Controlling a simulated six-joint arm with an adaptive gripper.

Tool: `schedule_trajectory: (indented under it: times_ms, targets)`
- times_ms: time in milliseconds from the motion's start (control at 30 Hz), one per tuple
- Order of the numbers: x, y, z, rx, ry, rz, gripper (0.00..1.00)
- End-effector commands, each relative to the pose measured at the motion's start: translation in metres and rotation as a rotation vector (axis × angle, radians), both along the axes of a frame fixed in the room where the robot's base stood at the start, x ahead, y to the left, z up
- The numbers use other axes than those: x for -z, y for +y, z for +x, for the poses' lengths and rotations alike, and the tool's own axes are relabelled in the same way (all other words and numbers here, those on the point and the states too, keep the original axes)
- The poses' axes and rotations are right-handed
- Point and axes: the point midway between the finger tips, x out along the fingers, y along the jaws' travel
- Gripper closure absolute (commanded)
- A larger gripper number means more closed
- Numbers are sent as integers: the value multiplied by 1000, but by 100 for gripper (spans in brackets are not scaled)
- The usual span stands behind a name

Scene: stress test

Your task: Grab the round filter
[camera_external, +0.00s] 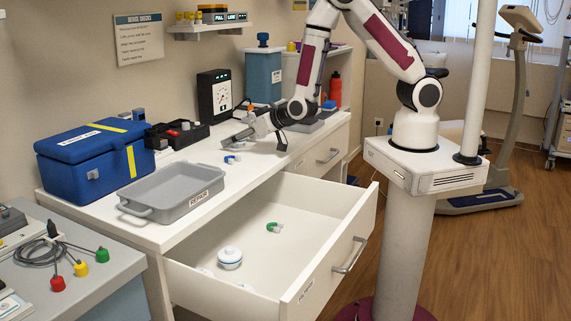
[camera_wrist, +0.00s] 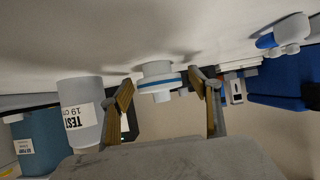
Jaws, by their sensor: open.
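A white round filter with a blue band (camera_wrist: 157,79) stands on the counter in the wrist view, which looks upside down. It is between the two fingers of my gripper (camera_wrist: 162,84), with a visible gap on each side. My gripper is open and low over the counter in the external view (camera_external: 240,136). I cannot make out this filter there; the gripper seems to hide it. Another white round piece with a thin dark band (camera_external: 230,257) lies in the open drawer (camera_external: 325,225).
A small blue-and-white piece (camera_external: 232,159) lies on the counter near my gripper. A grey tray (camera_external: 172,197), a blue box (camera_external: 95,153) and a black organizer (camera_external: 177,135) stand to the left. A white labelled cylinder (camera_wrist: 80,112) stands beside one finger in the wrist view.

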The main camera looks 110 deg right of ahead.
Motion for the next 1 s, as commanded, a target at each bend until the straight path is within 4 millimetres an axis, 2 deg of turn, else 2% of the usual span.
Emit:
schedule_trajectory:
  times_ms: [300, 333, 467, 1000]
  targets:
    - [0, 0, 0, 0, 0, 0, 38]
    - [0, 0, 0, 0, 0, 0, 40]
    - [0, 0, 0, 0, 0, 0, 74]
    - [-5, 0, 0, 0, -2, -1, 75]
